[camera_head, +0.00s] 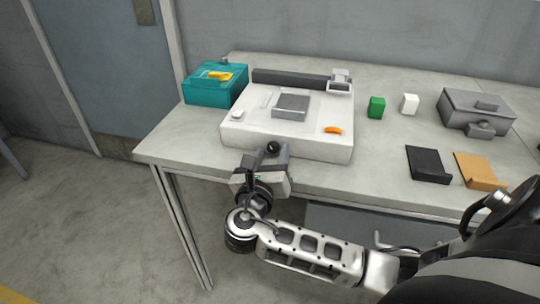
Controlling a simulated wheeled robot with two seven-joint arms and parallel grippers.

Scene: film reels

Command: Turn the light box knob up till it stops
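The white light box (245,130) stands on the table near its front left part, with a grey plate (291,107) and an orange piece (333,130) on top. A round black knob (273,147) shows at its front face, low and left of the middle. My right gripper (268,157) is at this front face, right at the knob, with its grey fingers around or beside it. Whether the fingers press on the knob is too small to tell. No pointer or mark on the knob can be made out. My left gripper is not in view.
A teal box (213,88) with a yellow item stands left of the light box. A green block (376,107), a white block (409,104), a grey box (475,112), a black holder (428,165) and an orange-tan holder (479,171) stand to the right. The table's front left corner is bare.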

